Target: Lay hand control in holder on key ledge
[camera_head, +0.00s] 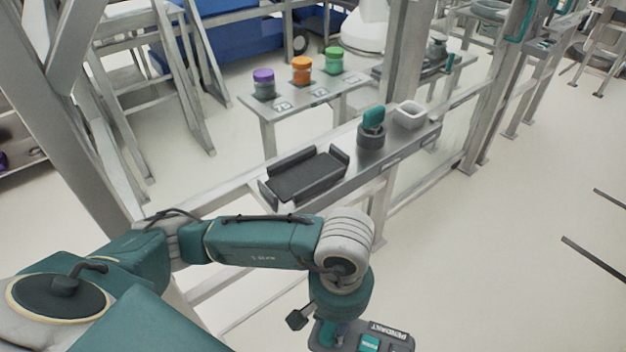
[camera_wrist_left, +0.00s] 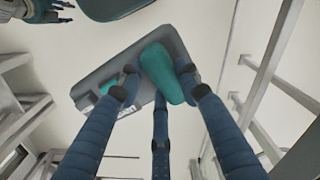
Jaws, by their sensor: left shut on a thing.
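The hand control (camera_head: 398,343) is a grey box with teal parts and a label reading PENDANT, at the bottom edge of the head view, partly cut off. My left gripper (camera_head: 338,330) is shut on it, holding it in front of the ledge. In the left wrist view the fingers of my left gripper (camera_wrist_left: 160,85) close around the teal grip of the hand control (camera_wrist_left: 165,72). The holder (camera_head: 305,178) is a dark, empty tray with raised ends on the grey key ledge (camera_head: 398,158). My right gripper (camera_wrist_left: 50,12) shows at the wrist view's top left, fingers spread and empty.
On the ledge right of the holder stand a teal key (camera_head: 373,118) in a dark round base and a white open bin (camera_head: 410,114). Behind is a small table (camera_head: 290,105) with purple, orange and green-lidded jars. A metal post rises behind the ledge.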

